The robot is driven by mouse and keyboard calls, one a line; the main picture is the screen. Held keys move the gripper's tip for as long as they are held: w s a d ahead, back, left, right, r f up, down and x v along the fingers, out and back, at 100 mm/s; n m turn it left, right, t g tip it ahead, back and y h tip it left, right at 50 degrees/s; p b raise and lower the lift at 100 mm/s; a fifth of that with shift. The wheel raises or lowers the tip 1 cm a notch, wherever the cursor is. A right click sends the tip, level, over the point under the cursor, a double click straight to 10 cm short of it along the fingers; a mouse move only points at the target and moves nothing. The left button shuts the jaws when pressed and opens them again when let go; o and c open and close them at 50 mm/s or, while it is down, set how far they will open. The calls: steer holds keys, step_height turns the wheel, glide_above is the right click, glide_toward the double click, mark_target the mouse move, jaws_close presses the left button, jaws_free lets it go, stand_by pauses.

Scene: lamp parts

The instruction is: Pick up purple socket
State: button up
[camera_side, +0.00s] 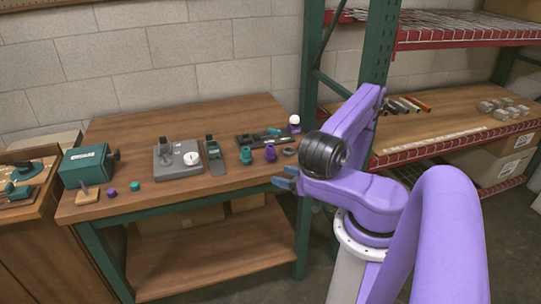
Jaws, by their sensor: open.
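A purple part (270,153), which looks like the socket, stands upright on the wooden table (180,225) near its right side. A smaller purple piece (135,186) lies at the table's front left, so I cannot be sure which one is the socket. My gripper (278,178) is open, with its blue-grey fingers pointing left. It appears near the table's front right edge, below the purple part in the picture and apart from it. Nothing is seen between the fingers.
A teal part (246,155) stands left of the purple part, and a dark ring (289,151) lies to its right. A white-and-purple bottle (294,124) stands behind. A grey device (177,158) sits mid-table. A green rack post (306,150) rises by the table's right edge.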

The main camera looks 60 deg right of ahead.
mark_target(273, 150)
steer(key=s+d+r+m+h, duration=0.2)
steer(key=s+m+h, duration=0.2)
steer(key=s+h, duration=0.1)
steer(key=shift+t, duration=0.3)
steer(key=x, duration=1.1)
steer(key=shift+w+r, duration=0.3)
steer(key=shift+w, duration=0.05)
steer(key=shift+d+x, duration=0.25)
steer(key=shift+x, duration=2.65)
steer(key=shift+s+f, duration=0.1)
steer(key=shift+s, duration=0.1)
steer(key=shift+c, duration=0.2)
steer(key=c, duration=1)
